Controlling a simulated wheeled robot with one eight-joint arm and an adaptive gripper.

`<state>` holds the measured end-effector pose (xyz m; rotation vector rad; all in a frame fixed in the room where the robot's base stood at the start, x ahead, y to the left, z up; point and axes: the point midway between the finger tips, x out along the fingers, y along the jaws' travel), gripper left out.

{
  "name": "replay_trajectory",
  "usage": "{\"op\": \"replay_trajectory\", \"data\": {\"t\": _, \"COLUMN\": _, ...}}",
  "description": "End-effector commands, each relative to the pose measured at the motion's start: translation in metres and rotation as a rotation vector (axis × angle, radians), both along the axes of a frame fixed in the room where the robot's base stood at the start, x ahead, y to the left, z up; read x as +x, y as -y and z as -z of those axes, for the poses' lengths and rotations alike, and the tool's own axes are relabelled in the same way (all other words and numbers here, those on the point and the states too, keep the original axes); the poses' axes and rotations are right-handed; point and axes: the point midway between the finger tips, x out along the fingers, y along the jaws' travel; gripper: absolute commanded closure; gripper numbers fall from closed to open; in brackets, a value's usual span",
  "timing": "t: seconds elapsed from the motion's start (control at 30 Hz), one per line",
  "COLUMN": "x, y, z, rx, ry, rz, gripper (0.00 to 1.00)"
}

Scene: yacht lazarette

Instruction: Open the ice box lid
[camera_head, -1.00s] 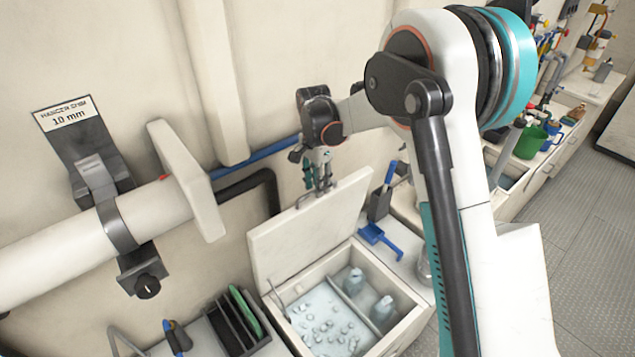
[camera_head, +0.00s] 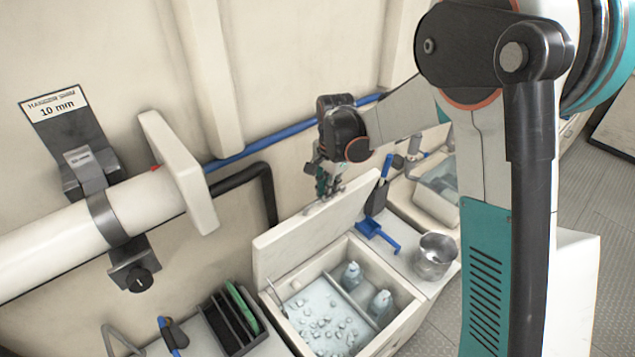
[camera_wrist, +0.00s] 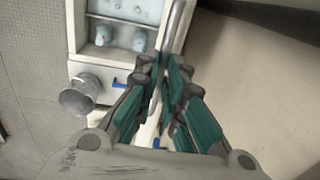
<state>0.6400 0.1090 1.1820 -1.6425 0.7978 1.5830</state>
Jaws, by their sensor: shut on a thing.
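The ice box (camera_head: 388,338) is a cream box on the counter in the head view. Its lid (camera_head: 310,238) stands raised, tilted up towards the wall. Inside are ice cubes and two pale bottles behind a divider. My gripper (camera_head: 328,196) is at the lid's upper edge, shut on the metal lid handle. In the wrist view my gripper (camera_wrist: 164,85) has its fingers closed around the handle bar (camera_wrist: 177,30), and the open box interior shows to the left. In the head view the fingers mostly cover the handle.
A black rack (camera_head: 232,318) with a green item is on the left. A large white pipe (camera_head: 140,215) juts from the left; a black pipe (camera_head: 268,190) runs behind the lid.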

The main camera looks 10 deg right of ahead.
Motion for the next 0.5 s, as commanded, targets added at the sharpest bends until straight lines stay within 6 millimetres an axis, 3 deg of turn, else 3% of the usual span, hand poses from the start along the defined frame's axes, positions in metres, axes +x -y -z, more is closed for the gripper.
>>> {"op": "replay_trajectory", "data": {"t": 0.27, "x": -0.042, "y": 0.029, "z": 0.017, "rx": 0.060, "ry": 0.090, "rz": 0.002, "gripper": 1.00}}
{"op": "replay_trajectory", "data": {"t": 0.5, "x": -0.056, "y": 0.037, "z": 0.021, "rx": 0.080, "ry": 0.123, "rz": 0.001, "gripper": 1.00}}
